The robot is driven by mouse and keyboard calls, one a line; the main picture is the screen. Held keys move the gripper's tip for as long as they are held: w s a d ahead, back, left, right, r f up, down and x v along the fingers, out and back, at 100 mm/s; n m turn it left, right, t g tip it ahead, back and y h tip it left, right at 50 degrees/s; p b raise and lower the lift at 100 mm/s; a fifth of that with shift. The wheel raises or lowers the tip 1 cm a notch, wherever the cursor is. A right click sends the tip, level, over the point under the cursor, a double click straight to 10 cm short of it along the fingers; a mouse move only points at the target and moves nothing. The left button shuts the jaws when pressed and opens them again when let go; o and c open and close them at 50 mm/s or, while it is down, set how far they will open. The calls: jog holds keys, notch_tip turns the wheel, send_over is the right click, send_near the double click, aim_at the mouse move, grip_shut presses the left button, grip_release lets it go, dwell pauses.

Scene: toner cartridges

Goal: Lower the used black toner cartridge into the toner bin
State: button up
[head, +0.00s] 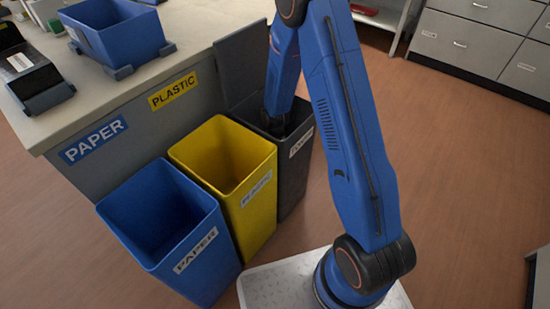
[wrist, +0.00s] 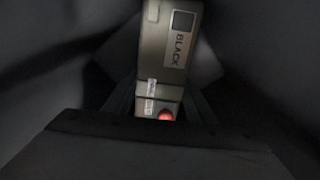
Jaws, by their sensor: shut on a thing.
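The dark grey toner bin (head: 291,175) stands at the right end of the row of bins, its lid (head: 240,62) raised behind it. My gripper (head: 286,122) is down at the bin's mouth, its tips hidden inside. In the wrist view my gripper (wrist: 158,112) is shut on the used black toner cartridge (wrist: 168,50), a long grey-brown body with a "BLACK" label and a red spot near the jaws. Dark bin walls surround the cartridge in the wrist view. The cartridge does not show in the head view. I cannot tell whether it touches the bin's floor.
A yellow plastic bin (head: 257,213) stands beside the toner bin, and a blue paper bin (head: 200,258) is nearer. The counter (head: 130,95) behind holds a blue tray (head: 115,38) and a black device (head: 32,75). The floor (head: 460,170) at right is clear.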

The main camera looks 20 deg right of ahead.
jog(key=shift+f, duration=0.15)
jog(key=o, duration=1.4)
notch_tip(320, 180, up, 17)
jog(key=shift+r, duration=0.2)
